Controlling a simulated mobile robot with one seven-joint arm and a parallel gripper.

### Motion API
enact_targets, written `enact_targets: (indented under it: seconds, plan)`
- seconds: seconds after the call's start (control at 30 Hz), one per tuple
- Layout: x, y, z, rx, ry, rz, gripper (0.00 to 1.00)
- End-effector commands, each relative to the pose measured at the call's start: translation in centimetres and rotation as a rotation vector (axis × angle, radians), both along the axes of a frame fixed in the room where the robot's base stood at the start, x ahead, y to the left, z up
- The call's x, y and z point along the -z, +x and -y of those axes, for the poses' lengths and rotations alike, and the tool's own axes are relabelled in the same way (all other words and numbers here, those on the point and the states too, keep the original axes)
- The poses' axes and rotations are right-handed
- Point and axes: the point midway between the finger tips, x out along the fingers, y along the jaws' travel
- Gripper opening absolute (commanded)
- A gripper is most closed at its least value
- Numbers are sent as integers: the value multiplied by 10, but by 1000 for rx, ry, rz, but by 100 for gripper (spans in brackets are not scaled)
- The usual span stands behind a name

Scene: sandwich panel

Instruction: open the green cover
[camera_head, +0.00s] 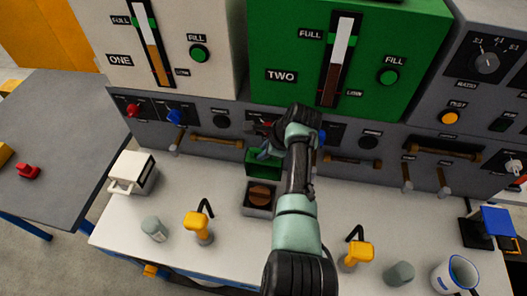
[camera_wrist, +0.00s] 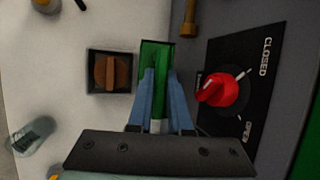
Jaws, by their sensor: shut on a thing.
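The green cover (camera_head: 262,165) stands raised behind a dark square frame (camera_head: 247,208), on the side toward the back panel. A brown knob (camera_head: 261,195) sits uncovered in the frame. My gripper (camera_head: 265,150) is at the cover's upper part, its blue fingers partly hidden by my wrist. In the wrist view, the cover (camera_wrist: 157,52) shows between and beyond the fingers of my gripper (camera_wrist: 160,74), which is shut on it. The knob (camera_wrist: 112,72) and frame lie left of the cover there.
A red dial (camera_wrist: 222,88) with OPEN and CLOSED marks is close right of the fingers in the wrist view.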

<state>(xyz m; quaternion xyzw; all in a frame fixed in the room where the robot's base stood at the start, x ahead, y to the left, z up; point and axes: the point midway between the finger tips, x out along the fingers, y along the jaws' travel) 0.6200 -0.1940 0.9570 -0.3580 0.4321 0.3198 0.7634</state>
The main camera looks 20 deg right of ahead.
Motion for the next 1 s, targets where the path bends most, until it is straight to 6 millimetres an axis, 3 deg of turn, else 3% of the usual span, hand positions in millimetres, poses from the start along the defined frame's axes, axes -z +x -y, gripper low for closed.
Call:
enact_targets:
  seconds: [0.77, 0.8, 0.93, 1.0]
  plan:
    - [1, 5, 5, 1, -7, 6, 0]
    - [1, 5, 5, 1, -7, 6, 23]
    - [1, 5, 4, 0, -6, 3, 46]
    - [2, 5, 4, 1, -5, 2, 46]
